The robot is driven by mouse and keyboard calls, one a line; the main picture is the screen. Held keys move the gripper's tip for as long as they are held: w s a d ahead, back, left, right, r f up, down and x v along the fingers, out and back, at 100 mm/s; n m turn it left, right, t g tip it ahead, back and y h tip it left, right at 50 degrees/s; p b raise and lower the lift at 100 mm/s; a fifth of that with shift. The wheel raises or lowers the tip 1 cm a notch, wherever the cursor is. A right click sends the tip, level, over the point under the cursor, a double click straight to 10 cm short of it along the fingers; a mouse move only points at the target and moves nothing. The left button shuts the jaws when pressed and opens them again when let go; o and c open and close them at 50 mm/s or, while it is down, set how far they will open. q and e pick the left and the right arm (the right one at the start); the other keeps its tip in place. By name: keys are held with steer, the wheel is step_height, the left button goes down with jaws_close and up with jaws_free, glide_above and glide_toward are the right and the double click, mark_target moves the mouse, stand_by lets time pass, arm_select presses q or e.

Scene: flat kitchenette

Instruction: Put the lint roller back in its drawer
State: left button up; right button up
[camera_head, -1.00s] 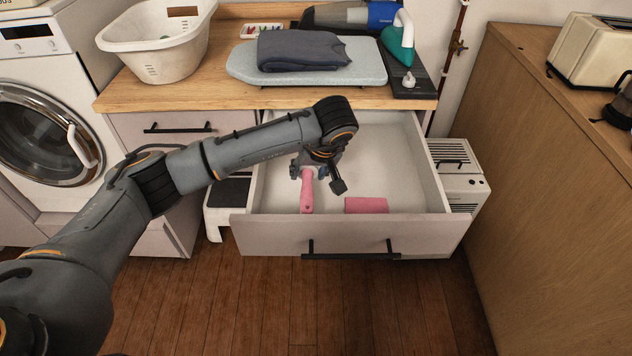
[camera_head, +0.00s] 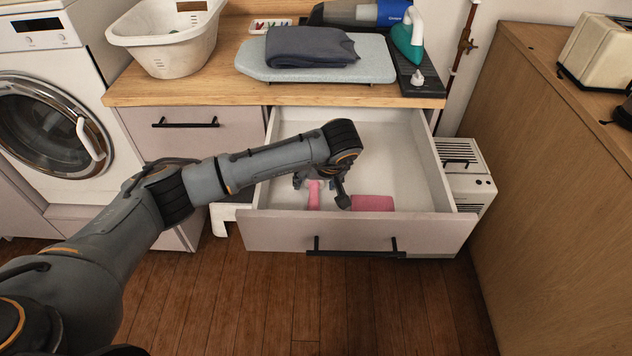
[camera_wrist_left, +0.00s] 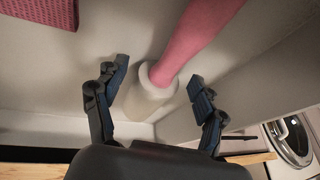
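The lint roller has a pink handle (camera_head: 314,194) and a white roller head (camera_wrist_left: 145,98). It is inside the open drawer (camera_head: 355,231), its handle toward the drawer front. Part of it is hidden by my gripper and the drawer front in the head view. My left gripper (camera_head: 320,188) is low inside the drawer over the lint roller. In the left wrist view its two fingers (camera_wrist_left: 157,76) are spread apart, with the roller head showing between them and gaps on both sides. Whether the roller rests fully on the drawer floor is hard to tell. My right gripper is not in view.
A pink textured item (camera_head: 372,203) lies in the drawer just right of the lint roller. The drawer's back and right side are clear. Above stand an ironing board (camera_head: 262,70) with folded dark cloth, an iron (camera_head: 408,40) and a laundry basket (camera_head: 165,40). A wooden cabinet (camera_head: 545,190) is at right.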

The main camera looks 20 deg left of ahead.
arm_select(q)
steer(key=shift+r+p, duration=0.3)
steer(key=b+v, duration=0.1)
steer(key=v, duration=1)
steer(key=shift+s+d+r, duration=0.15)
steer(key=shift+r, duration=0.2)
stand_by(0.6)
